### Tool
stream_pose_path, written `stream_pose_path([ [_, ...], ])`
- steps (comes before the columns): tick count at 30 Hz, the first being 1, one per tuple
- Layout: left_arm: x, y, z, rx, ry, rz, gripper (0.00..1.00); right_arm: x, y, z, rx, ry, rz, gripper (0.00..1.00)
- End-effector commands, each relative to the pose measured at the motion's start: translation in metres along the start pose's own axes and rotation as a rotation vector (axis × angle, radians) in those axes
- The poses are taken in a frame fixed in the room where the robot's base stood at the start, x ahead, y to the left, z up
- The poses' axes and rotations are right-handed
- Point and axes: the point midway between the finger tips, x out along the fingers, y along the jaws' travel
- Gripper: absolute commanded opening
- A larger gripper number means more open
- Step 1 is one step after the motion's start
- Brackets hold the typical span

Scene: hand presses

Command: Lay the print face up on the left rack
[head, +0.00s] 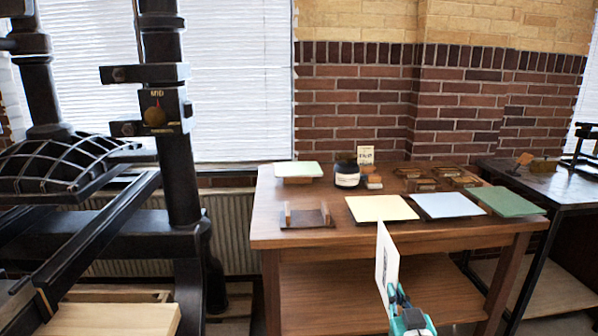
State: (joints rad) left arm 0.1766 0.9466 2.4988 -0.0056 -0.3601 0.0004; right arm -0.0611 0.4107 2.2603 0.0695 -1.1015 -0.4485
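The print (386,262) is a white sheet held upright, nearly edge-on, in front of the wooden table, with a dark printed mark on its visible side. My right gripper (396,295), teal, is at the bottom of the view, shut on the sheet's lower right edge. A low wooden stand with two short posts (306,217) is at the table's front left. A cream flat panel (381,208), a blue one (447,204) and a green one (507,201) lie in a row to its right. I cannot tell which of these is the left rack. My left gripper is not in view.
The wooden table (290,240) has a lower shelf (330,295). A dark ink jar (346,174), a pale-topped block (298,170) and several small wooden blocks stand at its back. A black press (180,130) fills the left. A dark bench (545,180) is at right.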

Motion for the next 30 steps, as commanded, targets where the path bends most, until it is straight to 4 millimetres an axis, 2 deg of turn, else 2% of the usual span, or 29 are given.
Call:
stream_pose_path([
  [13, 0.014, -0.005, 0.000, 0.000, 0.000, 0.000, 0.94, 0.000, -0.001, 0.002, 0.116, 0.001, -0.001, 0.00],
  [30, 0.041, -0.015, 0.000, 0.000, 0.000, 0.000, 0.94, 0.000, -0.001, 0.002, 0.376, 0.002, -0.001, 0.00],
])
